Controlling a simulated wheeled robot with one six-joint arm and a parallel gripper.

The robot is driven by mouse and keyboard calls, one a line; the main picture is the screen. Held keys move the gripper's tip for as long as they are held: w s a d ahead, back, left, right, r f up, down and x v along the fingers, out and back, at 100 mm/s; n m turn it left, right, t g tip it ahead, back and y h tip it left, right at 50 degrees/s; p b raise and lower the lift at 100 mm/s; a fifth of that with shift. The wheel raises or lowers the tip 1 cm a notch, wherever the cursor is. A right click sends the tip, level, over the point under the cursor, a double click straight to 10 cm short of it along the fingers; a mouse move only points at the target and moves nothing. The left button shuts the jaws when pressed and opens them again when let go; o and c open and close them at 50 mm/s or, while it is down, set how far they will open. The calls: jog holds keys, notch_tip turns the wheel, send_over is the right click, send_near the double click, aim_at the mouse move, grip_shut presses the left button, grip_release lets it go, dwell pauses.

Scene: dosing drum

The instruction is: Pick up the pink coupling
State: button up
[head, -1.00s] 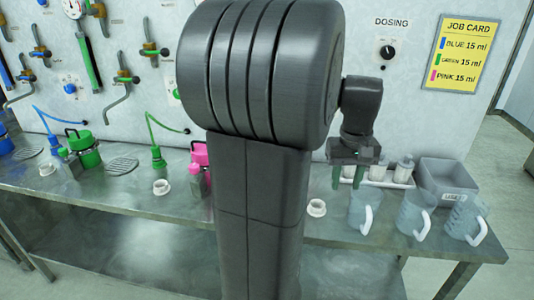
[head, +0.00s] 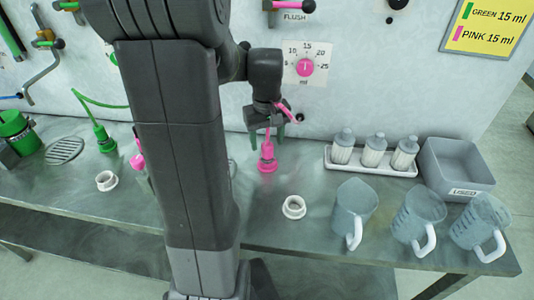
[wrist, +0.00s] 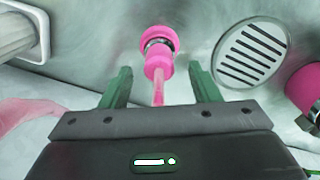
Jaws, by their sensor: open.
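The pink coupling (head: 267,160) stands upright on the steel bench below my gripper, with a pink hose running up from its top. In the wrist view the coupling (wrist: 158,55) shows as a pink body with a metal band and a wider pink end. My gripper (head: 267,135) is open, pointing down, its green fingers on either side of the hose. In the wrist view my gripper (wrist: 160,75) has the hose and the coupling's narrow near part between its fingers, with visible gaps at both sides. I see no contact.
A white ring (head: 294,207) and clear jugs (head: 353,208) stand nearer the front. A round drain grate (wrist: 251,54) lies close to the coupling.

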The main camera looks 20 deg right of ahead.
aim_at(267, 144)
jog(key=shift+f, duration=1.6)
jog(key=c, duration=1.1)
jog(key=shift+r, duration=0.15)
